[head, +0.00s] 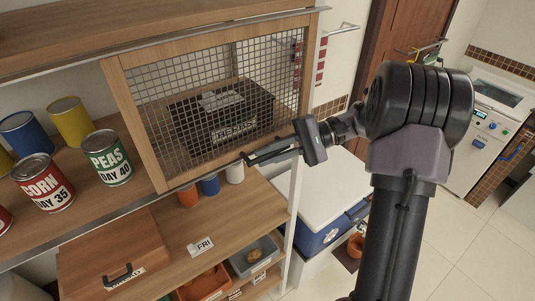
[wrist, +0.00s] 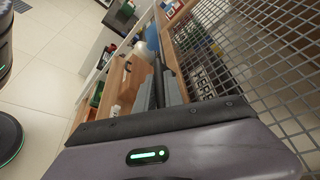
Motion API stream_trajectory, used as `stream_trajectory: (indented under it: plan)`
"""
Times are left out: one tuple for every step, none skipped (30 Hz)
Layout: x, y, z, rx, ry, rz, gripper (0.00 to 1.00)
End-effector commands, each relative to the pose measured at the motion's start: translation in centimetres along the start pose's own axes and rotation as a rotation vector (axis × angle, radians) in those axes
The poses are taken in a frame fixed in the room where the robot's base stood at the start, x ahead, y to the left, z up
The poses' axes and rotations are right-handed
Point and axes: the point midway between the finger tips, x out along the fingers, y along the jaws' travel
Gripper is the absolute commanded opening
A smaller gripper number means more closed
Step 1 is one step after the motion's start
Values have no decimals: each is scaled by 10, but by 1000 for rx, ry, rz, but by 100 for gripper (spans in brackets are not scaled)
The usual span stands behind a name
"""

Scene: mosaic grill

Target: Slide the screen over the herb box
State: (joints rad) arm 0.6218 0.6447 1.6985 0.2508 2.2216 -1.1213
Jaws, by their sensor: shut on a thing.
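The screen (head: 136,125) is a wooden frame with a wire mesh, standing at the front of the upper shelf; its mesh also shows in the wrist view (wrist: 262,62). The herb box (head: 190,128) is dark, with a pale label that is hard to read through the mesh. In the head view it lies wholly behind the mesh, between the side bars of the frame. My gripper (head: 246,158) reaches in from the right to the screen's lower edge and is shut on its frame. The wrist view shows the fingers (wrist: 158,88) close together beside the wood; the exact contact is hidden.
Cans labelled corn (head: 42,184) and peas (head: 107,158), with blue and yellow cans, stand left of the screen. Below are a wooden box (head: 115,255), small cups and bins. A blue and white cooler (head: 325,205) stands at right. The tiled floor beyond is open.

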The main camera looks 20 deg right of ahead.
Motion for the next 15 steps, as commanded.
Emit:
stream_trajectory:
  plan:
    - [-1, 1, -1, -2, 2, 3, 0]
    - [-1, 1, -1, -2, 2, 3, 0]
    - [-1, 1, -1, -2, 2, 3, 0]
    - [-1, 1, -1, -3, 2, 3, 0]
    - [-1, 1, -1, -3, 2, 3, 0]
    - [-1, 1, -1, -3, 3, 3, 0]
    - [-1, 1, -1, -3, 3, 2, 17]
    - [-1, 1, -1, -3, 3, 2, 22]
    - [-1, 1, 0, -2, 2, 2, 30]
    - [-1, 1, 0, -2, 2, 2, 34]
    - [0, 1, 0, -2, 2, 2, 34]
    - [0, 0, 0, -2, 2, 1, 34]
    - [0, 0, 0, -2, 2, 1, 34]
    - [0, 0, 0, -2, 2, 1, 34]
    - [0, 0, 0, -2, 2, 1, 34]
